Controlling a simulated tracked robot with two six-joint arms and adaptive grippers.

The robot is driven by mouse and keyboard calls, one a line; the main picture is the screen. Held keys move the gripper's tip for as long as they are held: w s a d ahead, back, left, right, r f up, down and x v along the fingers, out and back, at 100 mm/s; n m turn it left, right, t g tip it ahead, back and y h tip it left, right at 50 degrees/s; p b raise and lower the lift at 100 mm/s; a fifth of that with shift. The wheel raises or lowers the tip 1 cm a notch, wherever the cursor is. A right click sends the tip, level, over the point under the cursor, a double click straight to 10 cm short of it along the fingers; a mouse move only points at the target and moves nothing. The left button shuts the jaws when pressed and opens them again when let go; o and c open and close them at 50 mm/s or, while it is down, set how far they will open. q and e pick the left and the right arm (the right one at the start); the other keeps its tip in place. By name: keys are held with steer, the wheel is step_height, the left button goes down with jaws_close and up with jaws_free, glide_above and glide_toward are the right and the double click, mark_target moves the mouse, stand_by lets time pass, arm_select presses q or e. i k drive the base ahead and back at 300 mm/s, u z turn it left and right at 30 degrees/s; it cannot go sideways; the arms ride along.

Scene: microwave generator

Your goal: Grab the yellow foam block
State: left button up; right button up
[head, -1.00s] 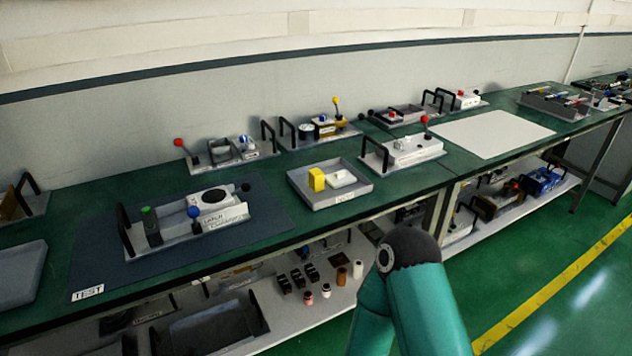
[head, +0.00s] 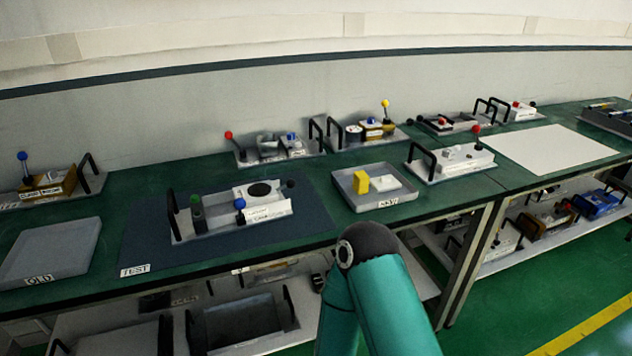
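The yellow foam block (head: 361,181) stands upright in a shallow grey tray (head: 356,203) on the green workbench, right of the middle in the head view. A white piece (head: 386,182) lies beside it on its right in the tray. A teal arm link of mine with a dark joint rises at the bottom middle, below the tray and apart from it. Neither of my grippers is in view.
Left of the tray, a dark mat (head: 150,252) marked TEST bears a fixture (head: 215,222) with handle and blue knob. A white-topped fixture (head: 453,163) stands right of the tray. A shelf runs below.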

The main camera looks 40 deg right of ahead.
mark_target(361, 179)
steer(key=z, duration=0.35)
steer(key=i, duration=0.2)
steer(key=u, duration=2.2)
steer(key=k, duration=2.55)
steer(key=z, duration=1.4)
steer(key=i, duration=1)
steer(key=u, duration=0.05)
